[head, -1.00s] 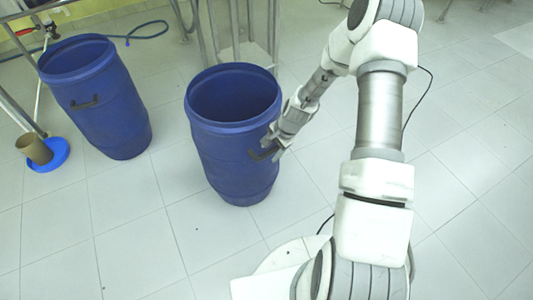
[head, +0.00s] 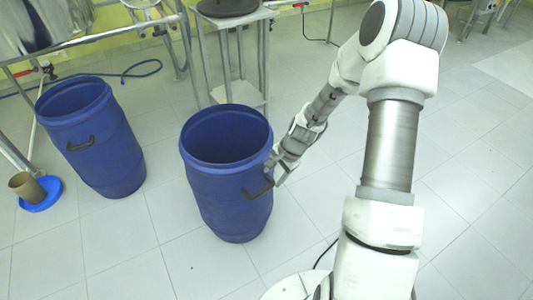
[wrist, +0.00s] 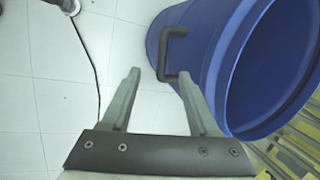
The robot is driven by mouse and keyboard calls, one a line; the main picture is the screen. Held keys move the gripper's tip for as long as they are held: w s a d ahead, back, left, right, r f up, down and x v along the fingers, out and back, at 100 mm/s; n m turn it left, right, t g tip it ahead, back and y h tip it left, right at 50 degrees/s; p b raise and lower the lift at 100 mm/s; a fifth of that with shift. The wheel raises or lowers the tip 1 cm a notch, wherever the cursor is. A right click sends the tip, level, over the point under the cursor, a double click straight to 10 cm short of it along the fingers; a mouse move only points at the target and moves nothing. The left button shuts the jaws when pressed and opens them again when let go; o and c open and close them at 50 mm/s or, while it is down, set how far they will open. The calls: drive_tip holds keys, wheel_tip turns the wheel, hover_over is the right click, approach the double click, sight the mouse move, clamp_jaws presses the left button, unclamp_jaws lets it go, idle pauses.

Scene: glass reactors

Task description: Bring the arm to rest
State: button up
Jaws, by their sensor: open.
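My gripper (head: 272,172) is open at the right side of a blue barrel (head: 225,195) in the head view. In the wrist view my gripper (wrist: 158,76) shows two separated fingers with nothing held between them. The barrel's dark handle (wrist: 167,52) lies just beyond the fingertips, with its lower end near the right fingertip. I cannot tell whether they touch. The barrel (wrist: 205,50) fills the right of the wrist view. My arm reaches from the lower right up to a bent elbow and down to the barrel.
A second blue barrel (head: 95,150) stands to the left. A brown cup (head: 27,186) stands on a blue disc (head: 42,195) beside it. A metal stand (head: 240,80) is behind the near barrel. A blue hose (head: 140,70) lies at the back. Open tiled floor (head: 470,200) lies right.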

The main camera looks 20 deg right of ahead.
drive_tip(key=s+a+r+n+t+h, duration=0.1)
drive_tip(key=s+r+n, duration=0.3)
drive_tip(key=r, duration=0.7)
drive_tip(key=s+a+r+n+h, duration=0.1)
drive_tip(key=s+r+n+h, duration=0.2)
drive_tip(key=r, duration=0.9)
drive_tip(key=s+a+r+n+t+y, duration=0.1)
drive_tip(key=s+r+n, duration=0.2)
drive_tip(key=s+r, duration=0.35)
drive_tip(key=s+r+n+t, duration=0.1)
drive_tip(key=s+r+n, duration=0.25)
drive_tip(key=s, duration=0.55)
wheel_tip(320, 180, up, 20)
drive_tip(key=p, duration=1.8)
drive_tip(key=shift+s+a+f+p, duration=0.15)
drive_tip(key=shift+a+f+p, duration=0.05)
drive_tip(key=shift+f+p, duration=0.1)
